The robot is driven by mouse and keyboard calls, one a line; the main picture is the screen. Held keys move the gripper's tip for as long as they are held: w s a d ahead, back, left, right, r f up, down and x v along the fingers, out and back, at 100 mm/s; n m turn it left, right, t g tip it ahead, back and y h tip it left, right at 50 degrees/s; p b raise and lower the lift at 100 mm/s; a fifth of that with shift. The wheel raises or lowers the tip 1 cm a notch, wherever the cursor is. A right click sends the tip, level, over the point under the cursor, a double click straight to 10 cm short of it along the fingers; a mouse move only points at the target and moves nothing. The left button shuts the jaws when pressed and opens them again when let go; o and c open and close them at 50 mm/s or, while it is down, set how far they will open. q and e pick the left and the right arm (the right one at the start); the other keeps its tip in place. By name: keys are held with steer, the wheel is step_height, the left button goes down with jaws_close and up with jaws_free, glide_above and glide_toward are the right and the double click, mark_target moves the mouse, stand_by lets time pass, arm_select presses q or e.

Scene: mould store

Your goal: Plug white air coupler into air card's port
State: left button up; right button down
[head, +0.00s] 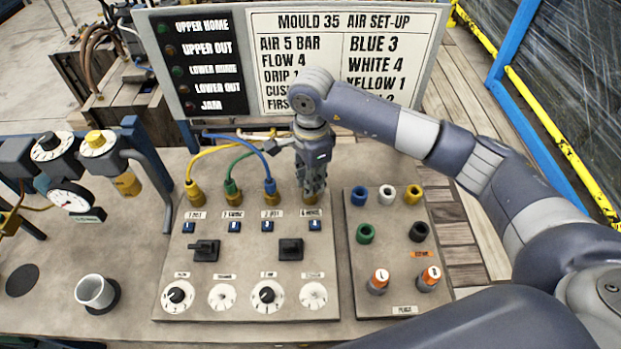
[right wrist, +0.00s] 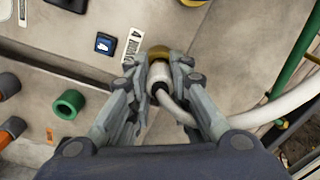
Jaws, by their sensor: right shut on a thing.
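My right gripper (head: 313,188) points down over the fourth port at the right end of the control panel (head: 222,251). In the right wrist view my right gripper (right wrist: 158,80) is shut on the white air coupler (right wrist: 159,73), whose white hose (right wrist: 245,119) bends off to the right. The coupler lines up with the brass port (right wrist: 158,52), near a "4" label; I cannot tell if it is fully seated. The air card (head: 345,60) reads White 4, Blue 3, Yellow 1; its lower lines are partly hidden by my arm. My left gripper is not in view.
Yellow (head: 210,153), green (head: 236,166) and blue (head: 262,160) hoses run to ports one to three. A plug plate (head: 391,284) with coloured caps stands at right. Gauges (head: 70,197) and a cup (head: 95,291) stand at left.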

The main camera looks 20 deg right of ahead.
steer(key=shift+f+b, duration=0.4)
steer(key=shift+b, duration=0.05)
stand_by(0.3)
steer(key=c, duration=1.4)
jaws_free()
steer(key=shift+o, duration=0.6)
steer(key=o, duration=0.3)
steer(key=shift+r+p, duration=1.65)
steer(key=shift+r, duration=2.15)
